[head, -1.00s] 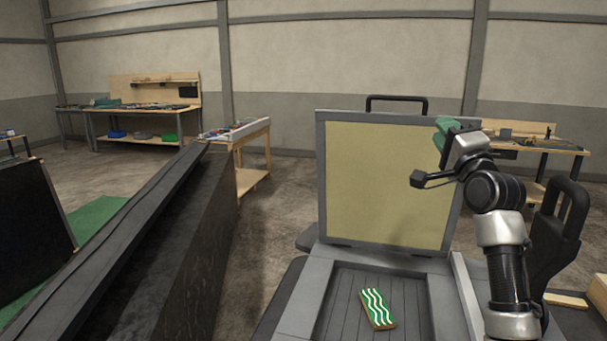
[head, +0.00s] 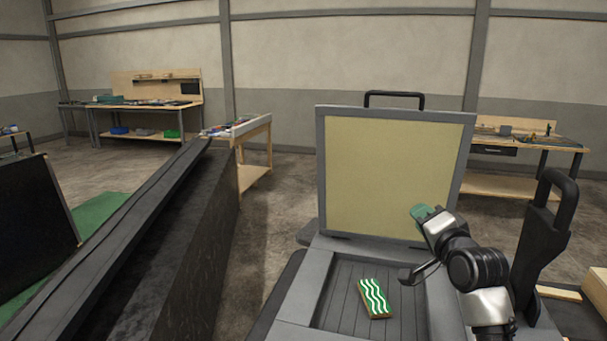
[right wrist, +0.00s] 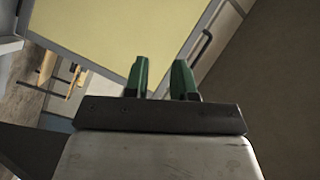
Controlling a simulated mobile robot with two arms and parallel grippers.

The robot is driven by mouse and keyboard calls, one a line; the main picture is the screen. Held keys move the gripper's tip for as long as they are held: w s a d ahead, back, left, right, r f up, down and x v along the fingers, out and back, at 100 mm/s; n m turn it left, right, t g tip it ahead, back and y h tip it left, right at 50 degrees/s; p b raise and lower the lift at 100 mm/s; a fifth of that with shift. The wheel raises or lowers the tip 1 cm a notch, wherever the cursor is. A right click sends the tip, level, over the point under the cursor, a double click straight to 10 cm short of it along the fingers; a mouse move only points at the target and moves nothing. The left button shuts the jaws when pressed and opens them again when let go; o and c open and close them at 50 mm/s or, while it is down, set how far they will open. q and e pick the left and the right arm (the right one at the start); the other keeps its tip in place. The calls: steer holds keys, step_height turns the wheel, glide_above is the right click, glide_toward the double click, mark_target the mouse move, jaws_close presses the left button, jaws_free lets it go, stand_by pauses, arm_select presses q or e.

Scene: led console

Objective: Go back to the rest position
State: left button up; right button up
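My right gripper (head: 424,213) has green fingertips and is in front of the lower right of the console's upright yellow panel (head: 390,175) in the head view. In the right wrist view its two green fingers (right wrist: 160,78) stand apart with nothing between them. A green block with white wavy lines (head: 374,298) lies on the dark slatted floor of the grey console (head: 300,310), to the left of and below the gripper. My left gripper is not in view.
A long dark slanted wall-like piece (head: 170,250) runs along the left. A black handle (head: 545,235) stands at the right of the console. Workbenches (head: 145,105) stand at the back, another (head: 525,150) at the back right. Open concrete floor lies between.

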steer(key=s+a+f+n+g+h, duration=0.1)
steer(key=s+a+f+n+g, duration=0.15)
steer(key=s+f, duration=0.65)
steer(key=s+a+f+n+g, duration=0.1)
steer(key=s+f+n+g, duration=0.25)
steer(key=f, duration=0.85)
steer(key=s+f+n+g+h, duration=0.1)
steer(key=s+f+n+g, duration=0.3)
steer(key=s, duration=1)
steer(key=s+f+n+g+h, duration=0.15)
steer(key=s+f+g, duration=0.4)
steer(key=s, duration=0.95)
steer(key=s+f+x, duration=0.1)
steer(key=s+x, duration=0.2)
steer(key=x, duration=1.1)
steer(key=s+x, duration=0.4)
steer(key=x, duration=1)
steer(key=s+d+f+g+b, duration=0.1)
steer(key=s+d+f, duration=0.1)
steer(key=s+f, duration=1.3)
steer(key=shift+s+f+n, duration=0.35)
steer(key=shift+f, duration=0.35)
